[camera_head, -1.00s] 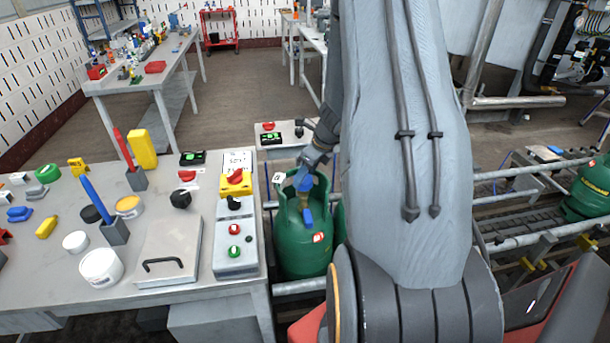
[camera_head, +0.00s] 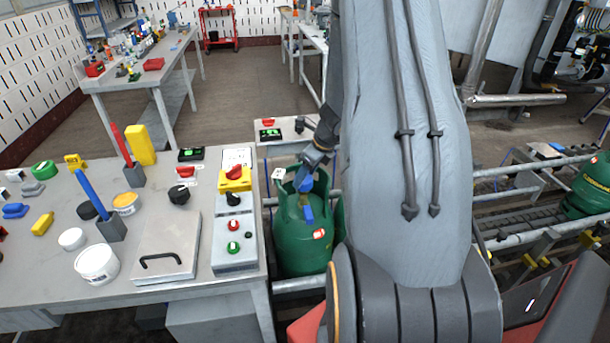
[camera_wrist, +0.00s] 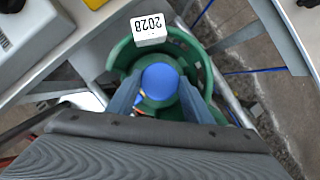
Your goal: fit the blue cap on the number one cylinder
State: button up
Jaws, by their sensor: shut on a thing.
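A green gas cylinder (camera_head: 300,250) stands upright beside the right end of the workbench, with an open collar around its top. My gripper (camera_wrist: 160,92) is over the collar, its two fingers shut on the round blue cap (camera_wrist: 160,80). In the wrist view the cap sits between the fingers, inside the ring of the green collar. In the head view two blue patches show at the collar, one at the gripper and one lower. What lies under the cap is hidden, so I cannot tell whether it touches the valve. A white tag reading 2028 (camera_wrist: 149,29) is on the collar.
The workbench (camera_head: 40,275) at left holds a control box (camera_head: 235,245) with knobs, a metal lid with a black handle (camera_head: 165,240) and several small tubs. Metal rails run around the cylinder. Another green cylinder (camera_head: 590,190) stands at far right.

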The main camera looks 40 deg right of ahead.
jog(key=shift+f+b, duration=1.25)
jog(key=shift+f, duration=0.1)
jog(key=o, duration=1.1)
jog(key=v, duration=0.7)
jog(key=shift+r, duration=0.35)
jog(key=shift+s, duration=0.15)
